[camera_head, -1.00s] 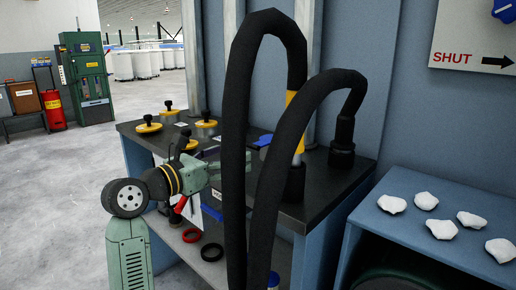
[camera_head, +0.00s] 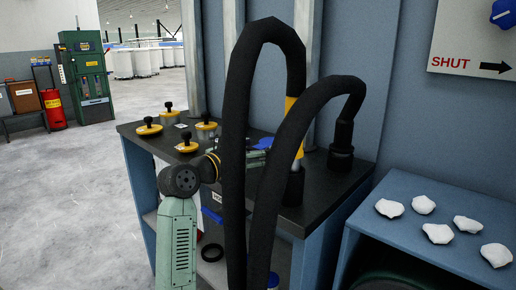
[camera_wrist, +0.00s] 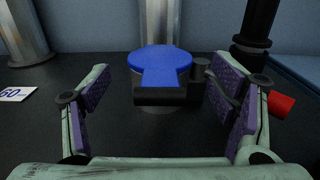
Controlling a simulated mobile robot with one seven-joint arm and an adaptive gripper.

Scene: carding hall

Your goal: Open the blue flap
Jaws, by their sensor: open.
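The blue flap (camera_wrist: 160,60) is a round lid with a straight tab, lying level and closed on a short post. It faces me in the wrist view, with a dark block under the tab. In the head view the flap (camera_head: 264,143) shows only as a small blue patch between the black hoses. My gripper (camera_wrist: 158,100) is open and empty, its purple-padded fingers on either side of the tab, apart from it. In the head view my gripper (camera_head: 254,157) is partly hidden by a hose. Contact cannot be told.
Two thick black hoses (camera_head: 238,130) arch up in front of the dark bench top (camera_head: 320,195). Several yellow knobbed discs (camera_head: 149,129) sit on its left. A red piece (camera_wrist: 281,104) is right of the gripper. A blue shelf (camera_head: 440,205) with white tufts stands at right.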

